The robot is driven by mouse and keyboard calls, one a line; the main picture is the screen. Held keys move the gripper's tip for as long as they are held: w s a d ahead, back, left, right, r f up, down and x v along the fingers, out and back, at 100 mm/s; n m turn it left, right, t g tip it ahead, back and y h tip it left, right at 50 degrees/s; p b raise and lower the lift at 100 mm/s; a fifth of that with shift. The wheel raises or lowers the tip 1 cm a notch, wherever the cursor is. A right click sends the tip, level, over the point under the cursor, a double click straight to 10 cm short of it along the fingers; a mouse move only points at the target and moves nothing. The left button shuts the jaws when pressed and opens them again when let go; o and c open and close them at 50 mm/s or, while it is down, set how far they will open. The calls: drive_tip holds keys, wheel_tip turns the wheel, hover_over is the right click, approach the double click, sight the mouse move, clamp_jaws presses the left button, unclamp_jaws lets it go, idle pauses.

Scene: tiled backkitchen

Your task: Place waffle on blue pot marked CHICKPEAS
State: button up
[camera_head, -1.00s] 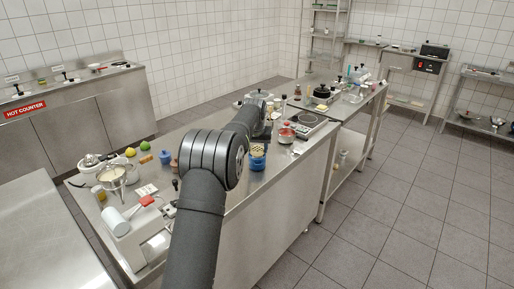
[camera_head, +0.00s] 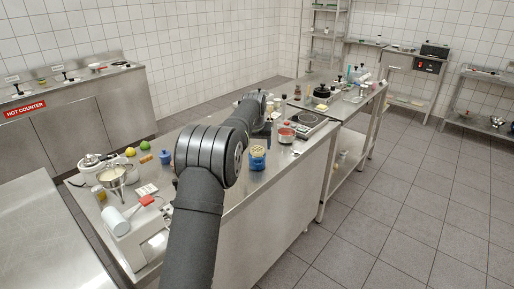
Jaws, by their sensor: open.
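A blue pot (camera_head: 257,163) stands on the steel counter near its right edge, just right of my arm's elbow. A tan, round waffle (camera_head: 258,151) lies on top of it. Any lettering on the pot is too small to read. My gripper (camera_head: 262,137) is small in view and partly hidden by my forearm. It is open, just above and behind the waffle, and appears apart from it. A second, smaller blue pot (camera_head: 165,157) stands on the counter left of my arm.
A red-lidded pot (camera_head: 286,134) and a hotplate (camera_head: 308,122) stand beyond the gripper. Fruit (camera_head: 130,152), a pan (camera_head: 113,176) and a white appliance (camera_head: 130,222) crowd the counter's left end. The aisle floor (camera_head: 400,190) at right is clear.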

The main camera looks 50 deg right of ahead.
drive_tip(key=v, duration=1)
drive_tip(key=x, duration=1.2)
drive_tip(key=shift+w+d+r, duration=0.1)
drive_tip(key=shift+r, duration=1.7)
drive_tip(key=shift+f, duration=0.1)
